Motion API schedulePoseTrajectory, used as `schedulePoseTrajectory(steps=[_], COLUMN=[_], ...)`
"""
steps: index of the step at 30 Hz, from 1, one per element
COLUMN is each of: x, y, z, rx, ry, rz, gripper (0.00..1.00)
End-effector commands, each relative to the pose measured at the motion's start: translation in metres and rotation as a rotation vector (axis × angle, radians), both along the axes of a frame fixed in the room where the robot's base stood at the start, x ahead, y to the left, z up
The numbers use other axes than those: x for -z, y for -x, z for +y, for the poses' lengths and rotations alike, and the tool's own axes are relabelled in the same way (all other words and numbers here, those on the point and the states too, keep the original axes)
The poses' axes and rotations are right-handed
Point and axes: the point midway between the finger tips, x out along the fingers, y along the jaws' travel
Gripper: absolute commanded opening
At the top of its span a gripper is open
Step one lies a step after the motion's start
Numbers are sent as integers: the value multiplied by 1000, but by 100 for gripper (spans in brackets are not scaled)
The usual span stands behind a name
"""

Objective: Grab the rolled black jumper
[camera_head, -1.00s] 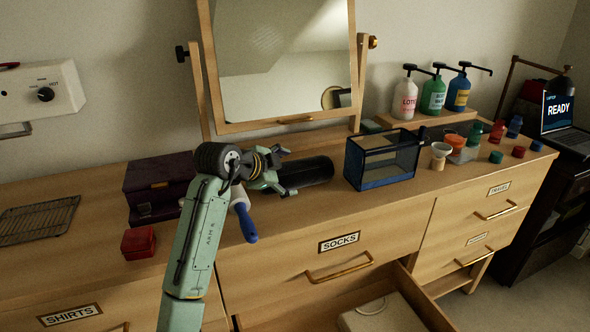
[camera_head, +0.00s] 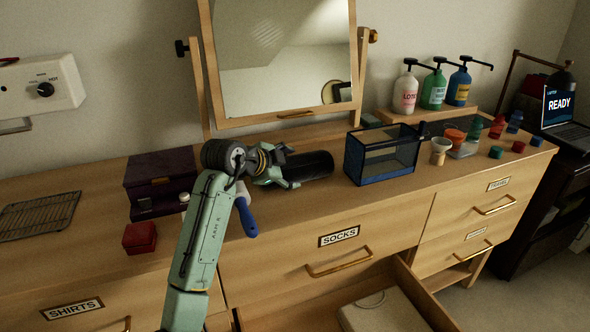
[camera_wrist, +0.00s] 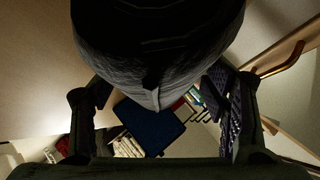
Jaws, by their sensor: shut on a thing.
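The rolled black jumper (camera_head: 312,166) is a dark cylinder lying on its side on the dresser top, in front of the mirror. My gripper (camera_head: 282,170) is at its left end in the head view, with fingers on either side of it. In the wrist view the dark rolled jumper (camera_wrist: 158,45) fills the upper middle, between the fingers of my gripper (camera_wrist: 160,110). My gripper is shut on it. The jumper's left end is hidden behind the fingers in the head view.
A glass-sided box (camera_head: 382,160) stands just right of the jumper. A blue-handled tool (camera_head: 246,217) lies by the front edge, beside my arm. A purple case (camera_head: 160,178) and red box (camera_head: 139,238) are at left. Below, an open drawer (camera_head: 420,292) juts out.

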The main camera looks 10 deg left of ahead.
Motion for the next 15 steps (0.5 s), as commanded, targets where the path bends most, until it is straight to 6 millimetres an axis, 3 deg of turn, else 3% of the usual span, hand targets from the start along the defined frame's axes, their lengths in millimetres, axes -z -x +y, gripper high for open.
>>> schedulePoseTrajectory(steps=[5, 11, 15], x=[-1, -2, -13], y=[0, 0, 0], z=[0, 0, 0], rx=[0, 1, 1], ry=[1, 0, -1], rz=[-1, -2, -4], gripper=[26, 26, 26])
